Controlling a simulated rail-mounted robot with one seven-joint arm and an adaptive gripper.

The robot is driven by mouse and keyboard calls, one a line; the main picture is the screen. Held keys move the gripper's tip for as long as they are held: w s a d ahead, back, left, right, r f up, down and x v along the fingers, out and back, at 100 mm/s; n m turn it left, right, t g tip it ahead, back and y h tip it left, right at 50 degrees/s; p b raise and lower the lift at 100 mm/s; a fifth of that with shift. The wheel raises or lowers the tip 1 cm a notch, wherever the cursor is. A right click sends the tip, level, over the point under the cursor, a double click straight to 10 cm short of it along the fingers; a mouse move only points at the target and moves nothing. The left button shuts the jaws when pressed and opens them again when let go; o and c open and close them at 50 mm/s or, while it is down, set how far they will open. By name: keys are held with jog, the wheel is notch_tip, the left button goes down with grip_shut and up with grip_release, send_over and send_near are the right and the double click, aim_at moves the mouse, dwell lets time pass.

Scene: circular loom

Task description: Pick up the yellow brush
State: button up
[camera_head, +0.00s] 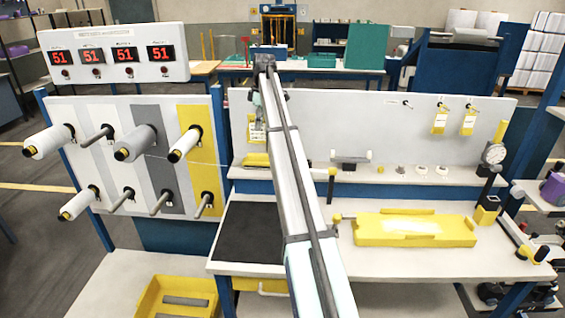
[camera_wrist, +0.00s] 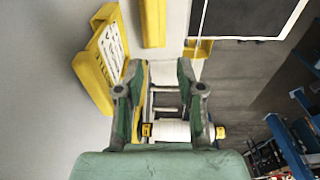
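A long yellow piece (camera_head: 257,160), perhaps the brush, lies on the narrow back shelf in the head view, partly hidden by my arm. I cannot make out bristles. A yellow bar at the top of the wrist view (camera_wrist: 152,22) may be the same piece. My gripper (camera_wrist: 162,72) is open in the wrist view, its green fingers apart with nothing held between them. The yellow bar is beyond the fingertips, apart from them. In the head view my gripper (camera_head: 258,108) hangs by the white back panel, mostly hidden by my arm.
A yellow holder with a white card (camera_wrist: 104,56) is close left of the fingers. Spools on pegs (camera_head: 135,143) stand at the left. The table holds a dark mat (camera_head: 245,232) and a yellow tray (camera_head: 415,230). A yellow crate (camera_head: 150,300) is at lower left.

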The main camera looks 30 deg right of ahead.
jog(key=d+r, duration=0.2)
jog(key=p, duration=0.4)
send_near(260, 154)
jog(key=f, duration=0.5)
jog(key=shift+w+a, duration=0.15)
jog(key=shift+a, duration=0.1)
jog(key=shift+w+a+f+p, duration=0.15)
jog(key=shift+f+p, duration=1.4)
jog(key=shift+f, duration=1.05)
grip_shut()
